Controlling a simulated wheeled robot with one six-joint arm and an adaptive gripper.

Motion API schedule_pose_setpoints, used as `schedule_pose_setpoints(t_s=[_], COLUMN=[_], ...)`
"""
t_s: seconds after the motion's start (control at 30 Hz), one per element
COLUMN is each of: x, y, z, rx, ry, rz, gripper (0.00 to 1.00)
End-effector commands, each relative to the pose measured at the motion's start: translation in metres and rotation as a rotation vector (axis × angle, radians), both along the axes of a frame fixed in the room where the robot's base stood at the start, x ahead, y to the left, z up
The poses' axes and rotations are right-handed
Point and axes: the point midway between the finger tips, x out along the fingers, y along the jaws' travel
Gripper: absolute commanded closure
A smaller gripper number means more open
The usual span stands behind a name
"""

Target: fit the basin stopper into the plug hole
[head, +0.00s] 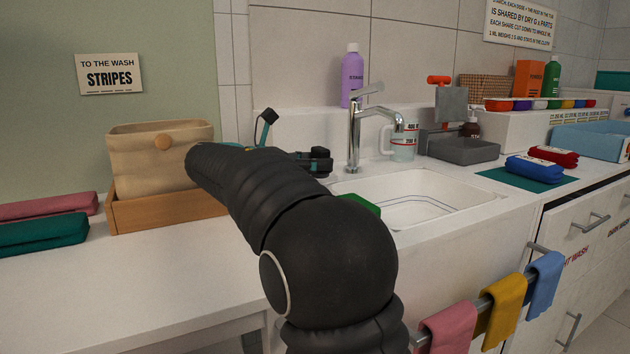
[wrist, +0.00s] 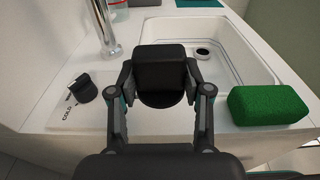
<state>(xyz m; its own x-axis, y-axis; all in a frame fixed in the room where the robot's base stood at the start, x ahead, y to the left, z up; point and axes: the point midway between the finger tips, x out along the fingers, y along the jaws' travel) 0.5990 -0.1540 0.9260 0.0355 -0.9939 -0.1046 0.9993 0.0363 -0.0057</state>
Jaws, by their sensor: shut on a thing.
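My gripper (wrist: 160,88) is shut on a black stopper (wrist: 161,66) with a block-shaped top and a round lower part. It holds the stopper above the near rim of the white basin (wrist: 228,45). The dark round plug hole (wrist: 202,53) shows in the basin floor, beyond and right of the stopper, and the two are apart. In the head view my gripper (head: 316,160) is at the left side of the basin (head: 425,190), partly behind my arm. The plug hole cannot be made out there.
A green sponge (wrist: 268,105) lies on the near rim, right of my gripper. A black knob (wrist: 84,90) stands by a COLD label at left. The chrome tap (head: 354,135) rises behind the basin. A grey tray (head: 462,150) stands at its right. The basin inside looks clear.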

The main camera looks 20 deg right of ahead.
Motion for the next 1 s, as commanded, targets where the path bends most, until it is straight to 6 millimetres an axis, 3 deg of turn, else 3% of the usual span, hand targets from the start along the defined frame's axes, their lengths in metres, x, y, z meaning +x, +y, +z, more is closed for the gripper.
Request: schedule_pose_setpoints(t_s=[0.33,0.67,0.7,0.8,1.0], x=[0.0,0.0,0.0,0.0,0.0], y=[0.0,0.0,0.0,0.0,0.0], z=[-0.038,-0.041,-0.042,-0.041,-0.041], rx=[0.0,0.0,0.0,0.0,0.0], ry=[0.003,0.0,0.0,0.0,0.0], rz=[0.001,0.001,0.001,0.001,0.001], gripper=[0.86,0.86,0.49,0.26,0.26])
